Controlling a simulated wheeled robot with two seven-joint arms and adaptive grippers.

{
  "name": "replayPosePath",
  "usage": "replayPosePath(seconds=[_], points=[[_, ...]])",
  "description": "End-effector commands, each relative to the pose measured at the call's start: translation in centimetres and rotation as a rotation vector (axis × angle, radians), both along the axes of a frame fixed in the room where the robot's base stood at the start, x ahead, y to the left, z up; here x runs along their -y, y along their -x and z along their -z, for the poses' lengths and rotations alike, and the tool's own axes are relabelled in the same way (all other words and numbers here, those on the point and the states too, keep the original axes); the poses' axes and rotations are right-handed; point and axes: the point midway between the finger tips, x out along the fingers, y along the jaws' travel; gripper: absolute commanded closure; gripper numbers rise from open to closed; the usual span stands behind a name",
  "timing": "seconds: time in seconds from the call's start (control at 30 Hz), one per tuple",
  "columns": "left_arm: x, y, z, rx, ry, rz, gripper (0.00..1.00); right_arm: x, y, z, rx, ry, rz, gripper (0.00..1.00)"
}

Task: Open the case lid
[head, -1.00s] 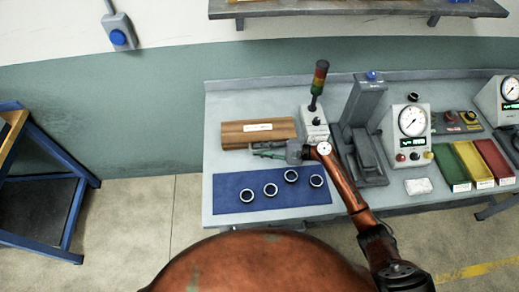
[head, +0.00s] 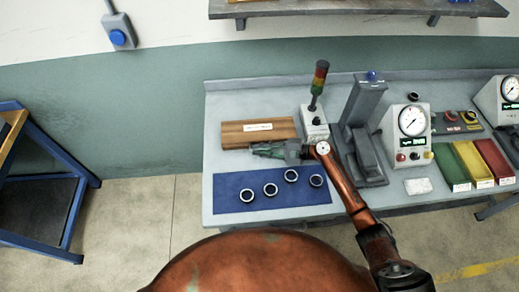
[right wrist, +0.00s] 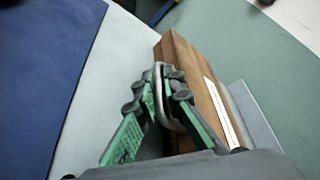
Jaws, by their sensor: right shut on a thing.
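The wooden case (head: 238,135) is brown with a white label on top, and lies on the grey bench with its lid down. In the right wrist view the case (right wrist: 179,52) shows with a grey metal handle (right wrist: 165,112) on its near side. My right gripper (head: 258,150) is at the front side of the case. In the right wrist view its green-padded fingers (right wrist: 161,92) are on either side of the handle, shut on it. The hand hides part of the case front. My left gripper is not in view.
A blue mat (head: 231,196) with several dark rings lies in front of the case. A signal tower (head: 318,85) and a grey press (head: 362,125) stand to the right. A gauge box (head: 411,122) and coloured bins (head: 473,160) are farther right.

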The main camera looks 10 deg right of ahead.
Motion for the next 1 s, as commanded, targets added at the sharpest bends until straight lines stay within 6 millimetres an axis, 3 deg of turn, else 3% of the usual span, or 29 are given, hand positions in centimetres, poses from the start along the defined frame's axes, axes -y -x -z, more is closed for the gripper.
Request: replayPosePath(seconds=[0.37,0.8,1.0], points=[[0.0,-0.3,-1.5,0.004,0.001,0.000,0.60,0.0,0.0,-0.9,-0.043,0.002,-0.001,1.00],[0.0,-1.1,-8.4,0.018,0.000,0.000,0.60,0.0,-1.3,-5.5,-0.315,0.001,-0.001,1.00],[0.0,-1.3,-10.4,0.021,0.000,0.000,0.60,-0.1,-2.3,-7.1,-0.455,0.000,-0.002,1.00]])
